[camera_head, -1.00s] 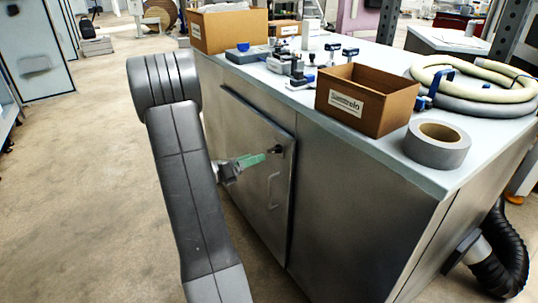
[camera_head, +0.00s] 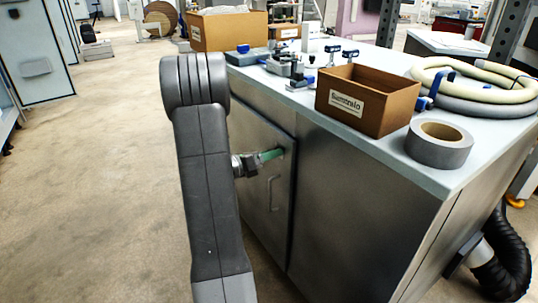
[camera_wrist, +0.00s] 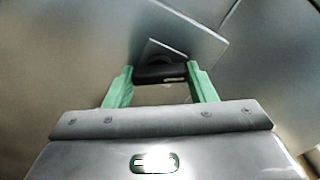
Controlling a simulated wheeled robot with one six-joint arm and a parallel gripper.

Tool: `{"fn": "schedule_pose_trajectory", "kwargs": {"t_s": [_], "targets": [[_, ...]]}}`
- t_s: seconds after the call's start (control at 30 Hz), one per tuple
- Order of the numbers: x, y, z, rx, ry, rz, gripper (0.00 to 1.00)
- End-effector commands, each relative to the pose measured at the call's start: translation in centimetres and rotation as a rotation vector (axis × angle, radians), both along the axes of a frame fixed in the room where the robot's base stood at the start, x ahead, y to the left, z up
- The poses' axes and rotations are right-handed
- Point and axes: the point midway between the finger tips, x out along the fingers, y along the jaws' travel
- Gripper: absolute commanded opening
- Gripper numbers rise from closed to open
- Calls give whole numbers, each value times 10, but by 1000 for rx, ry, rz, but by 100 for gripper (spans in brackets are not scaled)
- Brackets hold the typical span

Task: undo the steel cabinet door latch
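The steel cabinet door (camera_head: 246,122) is closed in the head view, with a bent pull handle (camera_head: 273,194) on it. The black latch (camera_wrist: 160,73) shows in the wrist view, lying crosswise on a small plate. In the head view my gripper's green fingers reach the door where the latch sits and mostly hide it. My gripper (camera_wrist: 161,76) is open, with one green finger at each end of the latch. The fingertips are very near it; whether they touch it I cannot tell.
The cabinet top (camera_head: 400,150) carries an open cardboard box (camera_head: 366,102), a tape roll (camera_head: 439,146), a coiled hose (camera_head: 480,90) and small fixtures. A black duct (camera_head: 506,258) runs at the lower right. The floor (camera_head: 110,200) left of my arm is clear.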

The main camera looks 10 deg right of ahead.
Motion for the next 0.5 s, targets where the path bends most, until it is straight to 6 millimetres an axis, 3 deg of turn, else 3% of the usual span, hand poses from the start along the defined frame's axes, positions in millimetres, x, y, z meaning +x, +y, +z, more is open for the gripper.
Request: {"fn": "schedule_pose_trajectory", "kwargs": {"t_s": [0.03, 0.1, 0.5], "targets": [[0, 0, 0, 0, 0, 0, 37], [0, 0, 0, 0, 0, -1, 28], [0, 0, -2, 31, -88, -1, 28]]}}
